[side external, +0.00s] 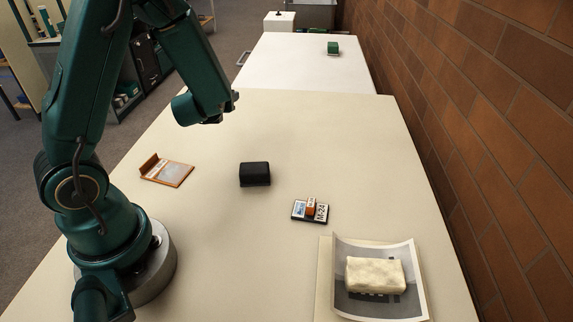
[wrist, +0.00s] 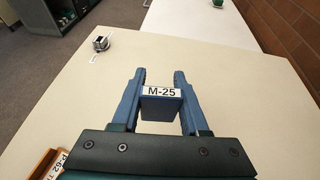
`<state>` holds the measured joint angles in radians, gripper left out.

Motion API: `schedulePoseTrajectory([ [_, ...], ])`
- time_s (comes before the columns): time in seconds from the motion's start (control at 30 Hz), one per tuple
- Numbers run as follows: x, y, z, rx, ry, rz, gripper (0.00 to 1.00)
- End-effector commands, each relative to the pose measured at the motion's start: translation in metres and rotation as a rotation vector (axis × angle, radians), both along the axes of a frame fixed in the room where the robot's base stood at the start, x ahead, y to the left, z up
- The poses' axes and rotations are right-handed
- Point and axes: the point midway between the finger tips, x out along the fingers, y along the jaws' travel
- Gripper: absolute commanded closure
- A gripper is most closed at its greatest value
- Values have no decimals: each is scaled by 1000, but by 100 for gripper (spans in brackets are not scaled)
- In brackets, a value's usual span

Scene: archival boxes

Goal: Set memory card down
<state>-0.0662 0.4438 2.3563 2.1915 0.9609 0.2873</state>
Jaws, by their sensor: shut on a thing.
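The memory card (wrist: 160,104) is a small blue piece with a white label reading "M-25". In the wrist view it sits between the two blue fingers of my gripper (wrist: 161,82), which is shut on it. The card is over the cream table top, and I cannot tell how high above it. In the side external view my wrist is over the far left part of the table, but the fingers and the card are hidden there.
An orange-framed tray (side external: 167,172), a black box (side external: 255,174), an orange-and-black labelled piece (side external: 310,210) and a cream block (side external: 375,275) on a curled photo stand nearer. A brick wall (side external: 480,110) runs along the right.

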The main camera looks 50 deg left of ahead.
Motion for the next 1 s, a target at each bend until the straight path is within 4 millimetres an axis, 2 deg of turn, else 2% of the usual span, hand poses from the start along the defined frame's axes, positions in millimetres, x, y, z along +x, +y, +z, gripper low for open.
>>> schedulePoseTrajectory([
  [0.03, -16, 17, 0, 0, 2, 57, 100],
  [0.2, -59, 56, 1, 2, 8, 202, 100],
  [0.3, -77, 69, 2, 3, 12, 259, 100],
  [0.43, -85, 76, 1, 3, 12, 297, 100],
  [0.57, -74, 72, -8, 1, 14, 300, 100],
  [1.0, 0, 36, -57, 2, 12, 299, 100],
])
